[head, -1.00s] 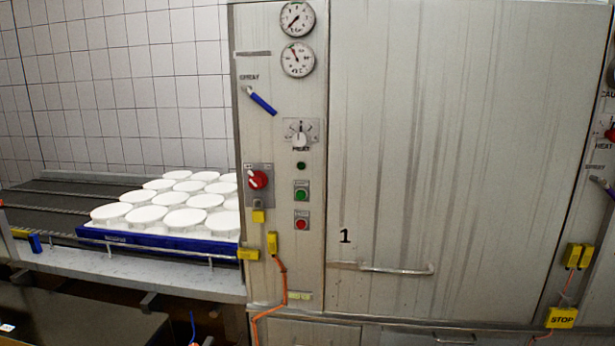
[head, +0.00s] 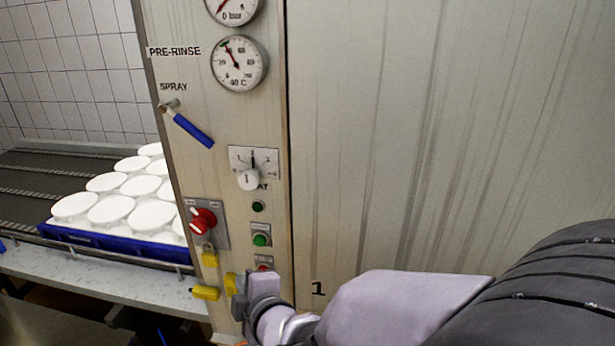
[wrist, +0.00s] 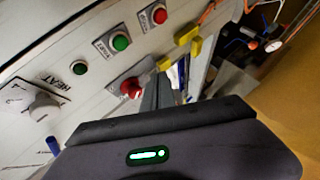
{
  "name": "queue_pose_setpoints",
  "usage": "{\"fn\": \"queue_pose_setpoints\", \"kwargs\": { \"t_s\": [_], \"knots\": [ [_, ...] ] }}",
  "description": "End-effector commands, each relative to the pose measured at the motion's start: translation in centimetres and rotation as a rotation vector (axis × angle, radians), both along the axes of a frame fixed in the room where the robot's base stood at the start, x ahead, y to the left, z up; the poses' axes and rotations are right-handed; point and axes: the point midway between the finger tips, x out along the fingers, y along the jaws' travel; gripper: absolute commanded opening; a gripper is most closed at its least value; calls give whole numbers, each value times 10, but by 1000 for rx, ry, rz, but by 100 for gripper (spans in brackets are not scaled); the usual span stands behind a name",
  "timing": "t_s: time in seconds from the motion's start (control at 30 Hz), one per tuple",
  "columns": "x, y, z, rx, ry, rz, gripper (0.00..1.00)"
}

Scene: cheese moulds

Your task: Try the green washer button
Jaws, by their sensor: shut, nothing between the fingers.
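The green button (head: 261,240) sits on a small labelled plate on the washer's control panel, above the red button (head: 264,266). In the wrist view the green button (wrist: 121,43) shows up and left of my fingers, with the red button (wrist: 159,16) up and right of it. My gripper (head: 240,300) is shut and empty, in front of the panel and below both buttons in the head view. The gripper (wrist: 160,95) looks apart from the green button. The green button is in full view; the gripper partly covers the lower edge of the red button's plate.
A red rotary switch (head: 203,222), a white heat knob (head: 248,180), a dark green lamp (head: 258,206) and a blue spray lever (head: 192,130) surround the buttons. Yellow connectors (head: 206,293) stick out near my gripper. A blue tray (head: 120,243) of white moulds stands left.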

Motion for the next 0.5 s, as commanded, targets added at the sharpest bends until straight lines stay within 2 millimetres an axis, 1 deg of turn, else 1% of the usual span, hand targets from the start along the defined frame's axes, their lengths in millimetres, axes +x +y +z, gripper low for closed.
{"fn": "queue_pose_setpoints", "kwargs": {
  "t_s": [0.33,0.43,0.5],
  "knots": [
    [1,1,0,-3,-5,4,0],
    [9,0,1,-2,-5,1,0],
    [18,-1,2,-3,-4,0,0]
  ]
}}
